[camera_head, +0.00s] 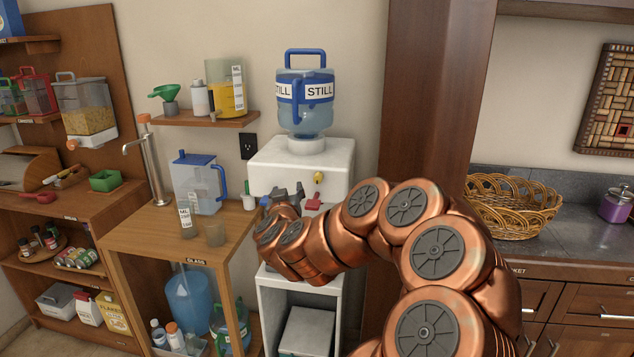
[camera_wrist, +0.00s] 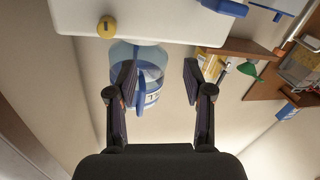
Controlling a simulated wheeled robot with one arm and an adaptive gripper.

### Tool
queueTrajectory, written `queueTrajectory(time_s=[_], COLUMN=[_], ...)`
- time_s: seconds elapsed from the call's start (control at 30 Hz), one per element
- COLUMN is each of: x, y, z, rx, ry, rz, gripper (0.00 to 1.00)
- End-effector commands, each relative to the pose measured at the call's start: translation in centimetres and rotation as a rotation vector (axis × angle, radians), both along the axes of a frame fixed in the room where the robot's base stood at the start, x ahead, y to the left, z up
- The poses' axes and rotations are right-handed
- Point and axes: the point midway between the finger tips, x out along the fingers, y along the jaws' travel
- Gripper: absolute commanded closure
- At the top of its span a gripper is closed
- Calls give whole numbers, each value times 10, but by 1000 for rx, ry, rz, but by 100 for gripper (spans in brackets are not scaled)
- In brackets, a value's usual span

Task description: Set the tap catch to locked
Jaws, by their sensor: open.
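A white water dispenser (camera_head: 330,155) stands against the wall. A small yellow knob (camera_head: 319,178), apparently the tap catch, is on its front above a red tap (camera_head: 313,203). In the wrist view the yellow knob (camera_wrist: 106,27) shows at upper left on the white dispenser (camera_wrist: 150,20), with a small dark mark on its face; I cannot tell its setting. My gripper (camera_head: 283,193) is in front of the dispenser, left of the knob in the head view. In the wrist view my gripper (camera_wrist: 158,82) is open and empty, its fingers apart from the knob.
A blue-and-clear bottle labelled STILL (camera_head: 305,100) stands on the dispenser. A blue-lidded pitcher (camera_head: 197,185) and small cups are on the wooden stand (camera_head: 140,235) at left. A shelf (camera_head: 205,119) holds a funnel and jug. A brown pillar (camera_head: 425,90) is at right.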

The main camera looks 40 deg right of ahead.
Motion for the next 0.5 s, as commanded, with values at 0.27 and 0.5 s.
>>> queueTrajectory(time_s=[0.27, 0.5], x=[-32, -23], y=[-51, -68], z=[-8, -6], rx=[-58, -60], ry=[12, 12], rz=[-188, -197], gripper=[49, 49])
